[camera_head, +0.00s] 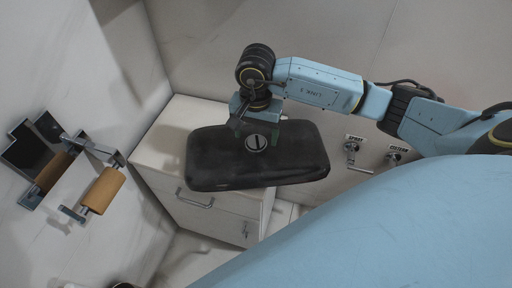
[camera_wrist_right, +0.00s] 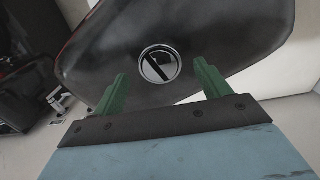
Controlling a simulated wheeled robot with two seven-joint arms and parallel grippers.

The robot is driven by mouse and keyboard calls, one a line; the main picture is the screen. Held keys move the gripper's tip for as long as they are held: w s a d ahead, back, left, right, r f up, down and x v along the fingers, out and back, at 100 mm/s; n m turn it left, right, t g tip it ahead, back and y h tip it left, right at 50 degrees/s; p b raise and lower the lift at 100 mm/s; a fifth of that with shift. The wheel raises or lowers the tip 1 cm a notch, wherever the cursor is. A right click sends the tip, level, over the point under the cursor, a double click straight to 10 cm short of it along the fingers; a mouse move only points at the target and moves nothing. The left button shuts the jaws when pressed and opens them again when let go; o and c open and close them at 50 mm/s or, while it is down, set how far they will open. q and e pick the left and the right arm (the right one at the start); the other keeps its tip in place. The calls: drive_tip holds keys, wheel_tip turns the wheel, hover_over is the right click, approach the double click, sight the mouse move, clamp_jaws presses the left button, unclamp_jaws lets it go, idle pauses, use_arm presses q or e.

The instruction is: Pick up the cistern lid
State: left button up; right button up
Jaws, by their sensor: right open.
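The cistern lid (camera_head: 220,163) is a dark, rounded slab with a round chrome button on its top, seen in the head view over the white cabinet. My right gripper (camera_head: 256,138) is above the lid near the button. In the right wrist view the lid (camera_wrist_right: 225,35) fills the upper middle, with its button (camera_wrist_right: 160,64) between and beyond the two green fingers. The right gripper (camera_wrist_right: 160,88) is open, its fingers spread wide. I cannot tell whether the fingertips touch the lid. My left gripper is out of view.
A white cabinet (camera_head: 190,215) with drawer handles stands under the lid. Labelled valves (camera_head: 393,157) are on the wall to the right. My blue body covers the lower right.

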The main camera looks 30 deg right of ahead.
drive_tip(key=shift+f, duration=1.05)
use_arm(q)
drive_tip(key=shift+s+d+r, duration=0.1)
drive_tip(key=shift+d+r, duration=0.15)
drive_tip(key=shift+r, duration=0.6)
use_arm(e)
clamp_jaws()
drive_tip(key=shift+r, duration=0.1)
